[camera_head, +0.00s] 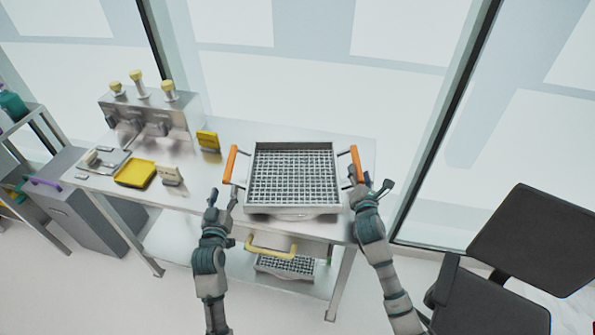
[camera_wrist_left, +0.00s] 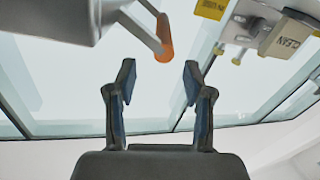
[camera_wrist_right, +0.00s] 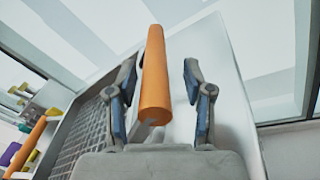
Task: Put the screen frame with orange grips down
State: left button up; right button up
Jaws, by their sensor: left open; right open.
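The screen frame (camera_head: 293,209) with a wire mesh sits at the right part of the metal table, with an orange grip on each side. Its left orange grip (camera_head: 231,163) also shows in the left wrist view (camera_wrist_left: 164,37), beyond my open left fingers. My left gripper (camera_head: 222,196) is open and empty, in front of and below that grip, apart from it. The right orange grip (camera_head: 355,164) shows in the right wrist view (camera_wrist_right: 154,75) between the fingers of my open right gripper (camera_wrist_right: 160,85). I cannot tell whether the fingers touch it.
A dispenser with yellow knobs (camera_head: 150,115) stands at the table's back left. Below is a shelf with another mesh screen (camera_head: 285,267) and a yellow handle (camera_head: 270,249). A black chair (camera_head: 535,240) stands at the right.

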pick_arm(q)
jog(key=shift+r, duration=0.1)
pick_arm(e)
jog(key=s, duration=1.1)
jog(key=shift+s+a+r, duration=0.15)
jog(key=shift+s, duration=0.05)
pick_arm(q)
jog(key=shift+s, duration=0.1)
